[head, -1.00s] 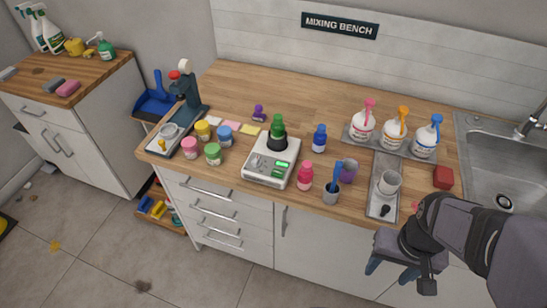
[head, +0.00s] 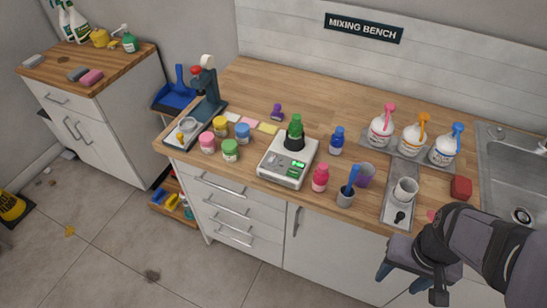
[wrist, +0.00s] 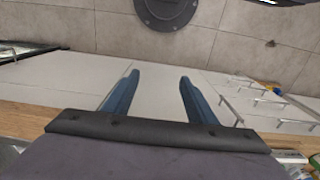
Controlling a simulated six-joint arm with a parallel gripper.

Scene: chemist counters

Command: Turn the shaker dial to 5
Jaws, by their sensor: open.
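The shaker (head: 272,170) is a white box on the middle of the wooden bench, with a green-lit display on its front. A green bottle (head: 296,127) stands upright in the dark holder on top of it. A small dial seems to be on the shaker's front panel, but its setting is too small to read. My gripper (head: 386,281) is at the lower right in the head view, in front of the bench and below its top, well away from the shaker. Its two blue fingers (wrist: 155,97) are apart and empty in the wrist view.
A pink bottle (head: 320,178), a grey cup with a blue tool (head: 346,197) and a purple cup (head: 364,174) stand right of the shaker. Coloured jars (head: 230,150) stand on the left.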

